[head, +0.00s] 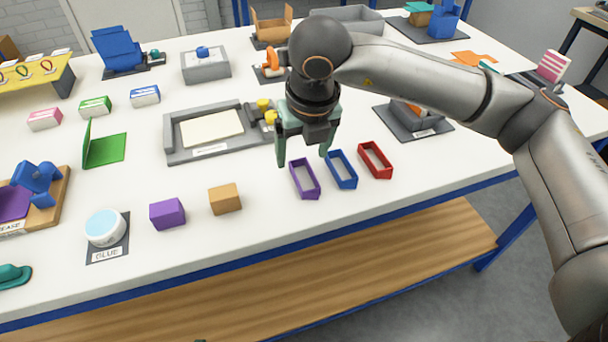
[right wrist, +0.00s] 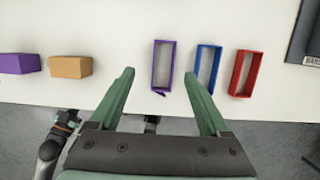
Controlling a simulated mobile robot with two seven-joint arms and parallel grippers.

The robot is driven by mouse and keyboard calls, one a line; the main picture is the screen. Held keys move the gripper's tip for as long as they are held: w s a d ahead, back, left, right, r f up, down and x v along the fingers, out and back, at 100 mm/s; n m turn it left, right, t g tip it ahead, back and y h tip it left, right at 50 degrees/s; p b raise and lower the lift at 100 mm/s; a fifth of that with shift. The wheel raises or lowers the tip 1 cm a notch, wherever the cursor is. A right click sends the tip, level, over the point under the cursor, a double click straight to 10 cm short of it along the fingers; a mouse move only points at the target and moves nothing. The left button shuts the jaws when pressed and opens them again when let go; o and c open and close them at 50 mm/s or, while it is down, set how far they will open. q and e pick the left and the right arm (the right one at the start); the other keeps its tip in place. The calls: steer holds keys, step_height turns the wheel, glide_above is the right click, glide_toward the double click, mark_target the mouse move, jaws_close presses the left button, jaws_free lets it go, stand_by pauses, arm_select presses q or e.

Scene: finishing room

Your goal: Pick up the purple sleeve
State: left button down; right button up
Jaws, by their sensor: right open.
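The purple sleeve (head: 304,178) is an open, hollow rectangular frame lying on the white table, leftmost of three sleeves. In the right wrist view the purple sleeve (right wrist: 164,66) lies beyond and between the two fingertips. My right gripper (head: 303,158) is open and empty above the table, just behind and over the purple sleeve; its green fingers also show in the right wrist view (right wrist: 160,78). The blue sleeve (head: 342,169) is close beside it on the right, in line with the right finger in the wrist view.
A red sleeve (head: 375,160) lies right of the blue one. An orange-brown block (head: 225,199) and a purple block (head: 167,213) stand to the left. A grey tray (head: 176,150) lies behind. The table's front edge is near; bare tabletop lies in front of the sleeves.

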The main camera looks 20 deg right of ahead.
mark_target(303, 179)
steer(key=x, duration=0.4)
steer(key=shift+s+d+f, duration=0.3)
steer(key=shift+d+f, duration=0.05)
steer(key=shift+f, duration=0.2)
steer(key=shift+w+f, duration=0.1)
steer(key=shift+f, duration=0.3)
steer(key=c, duration=1.1)
